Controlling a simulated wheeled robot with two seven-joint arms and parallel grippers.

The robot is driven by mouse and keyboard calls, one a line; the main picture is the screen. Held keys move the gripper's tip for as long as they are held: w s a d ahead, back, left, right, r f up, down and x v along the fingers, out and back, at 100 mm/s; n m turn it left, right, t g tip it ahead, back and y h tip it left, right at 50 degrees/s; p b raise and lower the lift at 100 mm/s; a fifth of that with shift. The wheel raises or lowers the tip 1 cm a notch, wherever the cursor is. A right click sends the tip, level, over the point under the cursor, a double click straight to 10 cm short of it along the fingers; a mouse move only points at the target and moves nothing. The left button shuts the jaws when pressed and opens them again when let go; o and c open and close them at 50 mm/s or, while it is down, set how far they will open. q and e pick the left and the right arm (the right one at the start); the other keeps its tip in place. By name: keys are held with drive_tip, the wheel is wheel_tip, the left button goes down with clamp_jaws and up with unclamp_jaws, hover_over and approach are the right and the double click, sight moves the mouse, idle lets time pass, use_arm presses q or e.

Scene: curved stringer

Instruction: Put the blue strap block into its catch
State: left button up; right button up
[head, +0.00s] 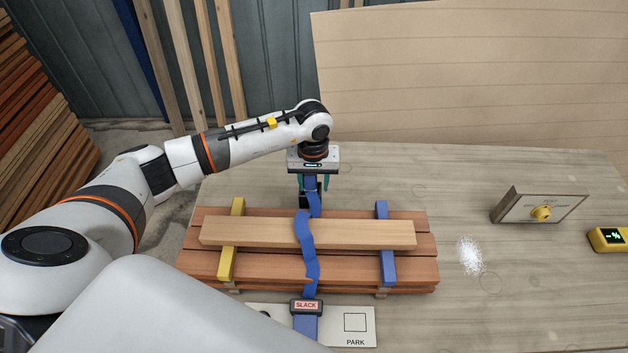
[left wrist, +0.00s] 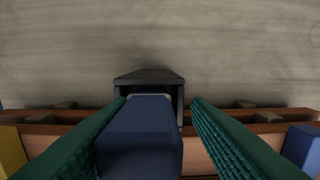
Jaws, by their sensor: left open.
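The blue strap block (left wrist: 140,145) lies between the teal fingers of my open left gripper (head: 313,185) in the left wrist view. The left finger is close beside it, and a gap shows on the right. The black catch (left wrist: 149,77) frames the block's far end; how deep the block sits in it I cannot tell. In the head view the catch (head: 312,198) is partly hidden behind the block and strap, at the far edge of the boards. The wavy blue strap (head: 305,236) runs over the boards to a buckle marked SLACK (head: 306,305). My right gripper is not in view.
A PARK card (head: 355,325) is in front. A knob panel (head: 515,208), a yellow meter (head: 608,240) and white strands (head: 470,257) are at right.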

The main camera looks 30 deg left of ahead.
use_arm(q)
drive_tip(key=shift+s+a+f, duration=0.3)
drive_tip(key=shift+s+f, duration=0.15)
drive_tip(key=shift+f, duration=0.1)
drive_tip(key=shift+r, duration=0.1)
drive_tip(key=shift+r+p, duration=0.3)
drive_tip(key=shift+p, duration=0.2)
drive_tip(key=shift+w+a+r+p, duration=0.1)
drive_tip(key=shift+r+p, duration=0.25)
drive_tip(key=shift+p, duration=0.15)
drive_tip(key=shift+w+a+r+b, duration=0.2)
drive_tip(key=shift+r+b, duration=0.35)
drive_tip(key=shift+b, duration=0.35)
drive_tip(key=r+b, duration=0.1)
drive_tip(key=r, duration=0.2)
drive_tip(key=r+b, duration=0.1)
drive_tip(key=r, duration=0.2)
drive_tip(key=r+b, duration=0.1)
drive_tip(key=r, duration=0.3)
drive_tip(key=shift+d, duration=0.25)
drive_tip(key=shift+r, duration=0.4)
